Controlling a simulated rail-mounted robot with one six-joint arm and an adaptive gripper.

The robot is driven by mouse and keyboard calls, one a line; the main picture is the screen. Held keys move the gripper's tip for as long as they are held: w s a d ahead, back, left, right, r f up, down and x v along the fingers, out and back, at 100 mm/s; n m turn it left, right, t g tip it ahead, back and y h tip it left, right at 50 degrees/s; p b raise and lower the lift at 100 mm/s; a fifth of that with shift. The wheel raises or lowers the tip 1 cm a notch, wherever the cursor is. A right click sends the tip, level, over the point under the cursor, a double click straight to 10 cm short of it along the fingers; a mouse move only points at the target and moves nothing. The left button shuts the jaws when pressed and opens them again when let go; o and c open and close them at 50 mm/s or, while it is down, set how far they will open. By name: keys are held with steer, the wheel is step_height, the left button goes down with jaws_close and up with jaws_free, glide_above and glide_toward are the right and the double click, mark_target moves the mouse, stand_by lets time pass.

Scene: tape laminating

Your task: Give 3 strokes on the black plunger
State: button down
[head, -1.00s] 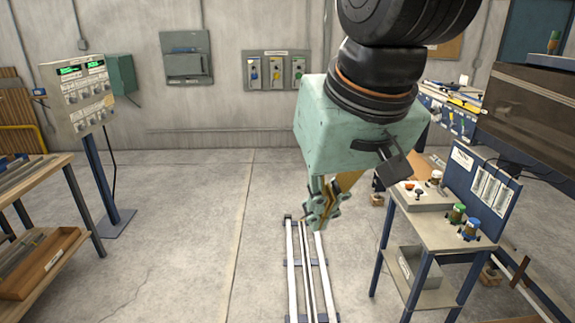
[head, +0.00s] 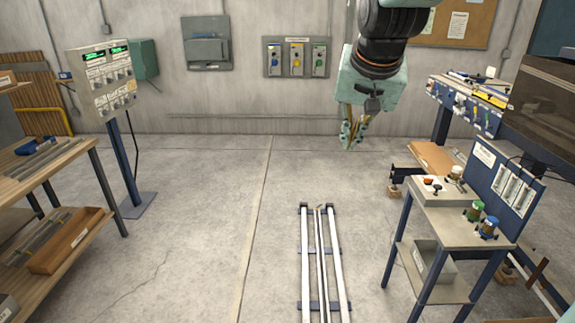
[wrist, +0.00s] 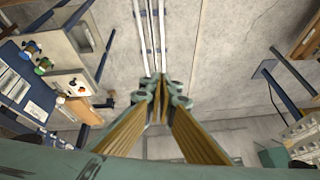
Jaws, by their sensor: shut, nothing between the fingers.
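My gripper (head: 352,142) hangs fingers-down in the middle of the head view, over the floor and left of the small side table. It is shut and empty; its fingertips meet in the wrist view (wrist: 161,88). A small black knob (head: 437,187), which looks like the black plunger, stands on a pale box (head: 447,196) on the side table, beside an orange button (head: 428,181). The knob also shows small in the wrist view (wrist: 72,84). My gripper is well apart from it. The knob is too small to see its height or travel.
A workbench (head: 60,160) and control post (head: 120,165) stand left.

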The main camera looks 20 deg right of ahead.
steer(key=w+d+f+m+h+p, duration=0.1)
steer(key=w+d+m, duration=0.1)
steer(key=w+d, duration=0.4)
steer(key=w+d+f+m, duration=0.1)
steer(key=w+d+f, duration=0.15)
steer(key=d, duration=0.55)
steer(key=m+h+p, duration=0.4)
steer(key=m, duration=0.5)
glide_above(439, 187)
step_height(439, 187, down, 21)
steer(key=shift+d+r, duration=0.15)
steer(key=shift+f+b, duration=2.35)
steer(key=shift+f, duration=2.05)
steer(key=shift+f, duration=0.15)
steer(key=shift+f+b, duration=0.25)
steer(key=shift+b, duration=0.1)
